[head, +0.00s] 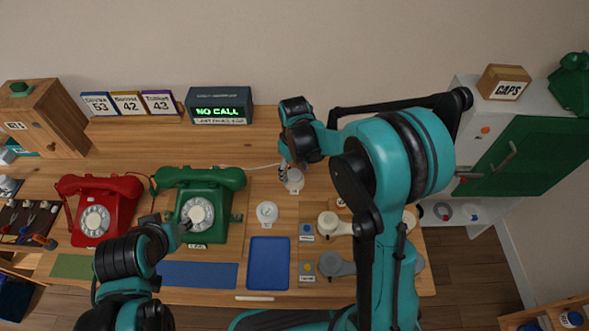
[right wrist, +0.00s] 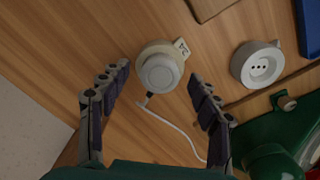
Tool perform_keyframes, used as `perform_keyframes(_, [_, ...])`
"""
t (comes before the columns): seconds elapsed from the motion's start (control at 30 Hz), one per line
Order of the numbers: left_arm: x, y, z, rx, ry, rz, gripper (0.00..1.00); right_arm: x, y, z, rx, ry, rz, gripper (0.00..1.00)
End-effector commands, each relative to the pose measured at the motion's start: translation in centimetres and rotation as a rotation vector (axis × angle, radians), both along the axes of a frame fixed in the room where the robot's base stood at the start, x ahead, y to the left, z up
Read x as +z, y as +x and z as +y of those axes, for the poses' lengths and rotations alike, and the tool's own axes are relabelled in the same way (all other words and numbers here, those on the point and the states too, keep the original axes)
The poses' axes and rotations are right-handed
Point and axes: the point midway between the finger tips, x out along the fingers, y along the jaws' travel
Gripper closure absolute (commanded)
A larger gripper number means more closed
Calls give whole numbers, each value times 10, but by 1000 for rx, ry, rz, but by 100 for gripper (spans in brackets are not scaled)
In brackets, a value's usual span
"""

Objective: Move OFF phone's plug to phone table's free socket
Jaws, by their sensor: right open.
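A white round plug (right wrist: 158,70) sits at a wall-side spot on the wooden table, with a small tag beside it and a white cord running from it. It also shows in the head view (head: 294,184), partly under my right gripper (head: 287,172). In the right wrist view the right gripper (right wrist: 158,80) is open, its fingers on either side of the plug, apart from it. A white socket with dark holes (right wrist: 262,66) stands uncovered nearby, also in the head view (head: 267,212). The green phone (head: 199,203) is left of it.
A red phone (head: 97,209) stands at the left. A blue tray (head: 268,263) lies in front of the uncovered socket. A "NO CALL" display (head: 218,106) stands at the back. Further right are white and grey round pieces (head: 335,264), partly behind my right arm.

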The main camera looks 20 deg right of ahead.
Motion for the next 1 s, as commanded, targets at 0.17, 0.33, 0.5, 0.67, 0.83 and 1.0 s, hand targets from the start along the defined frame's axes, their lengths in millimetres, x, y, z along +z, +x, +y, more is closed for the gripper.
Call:
perform_keyframes(0.17, [0, 0, 0, 0, 0, 0, 60, 12, 0, 0, 0, 0, 0, 37])
perform_keyframes(0.33, [0, 0, 0, 0, 0, 0, 60, 47, 0, 0, 0, 0, 0, 37])
perform_keyframes(0.5, [0, 0, 0, 0, 0, 0, 60, 84, 0, 0, 0, 0, 0, 37])
perform_keyframes(0.67, [0, 0, 0, 0, 0, 0, 60, 108, 0, 0, 0, 0, 0, 37])
perform_keyframes(0.83, [0, 0, 0, 0, 0, 0, 60, 119, 0, 0, 0, 0, 0, 37])
perform_keyframes(1.0, [0, 0, 0, 0, 0, 0, 60, 120, 0, 0, 0, 0, 0, 37])
